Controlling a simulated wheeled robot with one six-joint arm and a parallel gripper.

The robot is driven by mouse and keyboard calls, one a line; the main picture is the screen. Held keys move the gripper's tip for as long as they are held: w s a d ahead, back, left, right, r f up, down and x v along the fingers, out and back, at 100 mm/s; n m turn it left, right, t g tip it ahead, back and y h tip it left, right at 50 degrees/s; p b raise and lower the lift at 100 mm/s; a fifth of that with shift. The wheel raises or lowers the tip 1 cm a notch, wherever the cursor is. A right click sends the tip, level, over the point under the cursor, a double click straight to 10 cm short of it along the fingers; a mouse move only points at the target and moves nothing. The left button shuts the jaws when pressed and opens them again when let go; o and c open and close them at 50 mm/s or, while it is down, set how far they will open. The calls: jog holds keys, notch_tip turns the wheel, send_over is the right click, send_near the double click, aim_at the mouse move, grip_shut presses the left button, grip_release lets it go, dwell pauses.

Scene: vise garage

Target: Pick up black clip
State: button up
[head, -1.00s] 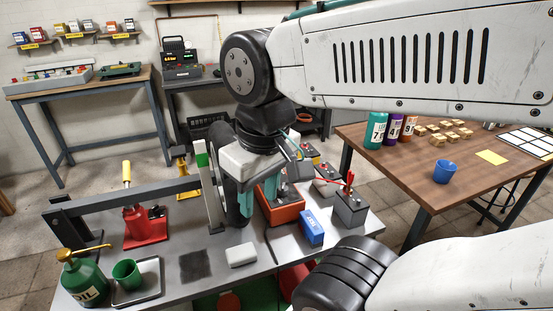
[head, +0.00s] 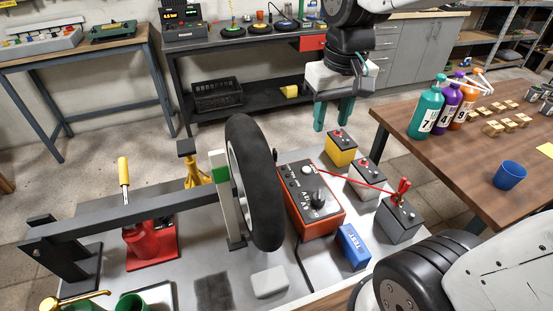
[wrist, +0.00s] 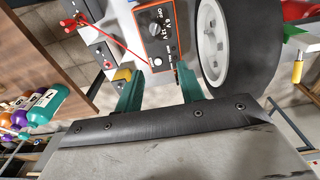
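The orange-red charger (head: 308,198) stands on the grey bench right of the upright wheel. A small dark piece (head: 275,155) shows between the wheel and the charger's far left corner; it may be the black clip, but I cannot tell. A red clip (head: 403,188) on a red cable is at the grey battery (head: 398,220) on the right. My gripper (head: 333,120) is open and empty, fingers down, raised behind the charger near the yellow battery. In the wrist view its two green fingers (wrist: 158,92) are apart with nothing between them.
The wheel (head: 254,185) stands close left of the charger. A yellow battery (head: 341,150), a middle battery (head: 367,180) and a blue TEST box (head: 353,246) stand around it. A wooden table (head: 470,145) with bottles and a blue cup (head: 509,175) is right.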

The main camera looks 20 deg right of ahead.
jog(key=w+f, duration=0.4)
jog(key=w, duration=0.3)
jog(key=w+f, duration=0.5)
jog(key=w, duration=0.3)
send_near(276, 151)
jog(key=s+r, duration=0.1)
jog(key=s, duration=0.1)
jog(key=shift+g, duration=0.4)
jog(key=w+f, duration=0.1)
jog(key=f, duration=0.3)
jog(key=w+f, duration=0.1)
jog(key=f, duration=0.1)
jog(key=shift+w, duration=0.35)
jog(key=f, duration=0.6)
jog(key=shift+w+a, duration=0.1)
jog(key=shift+w, duration=0.15)
grip_shut()
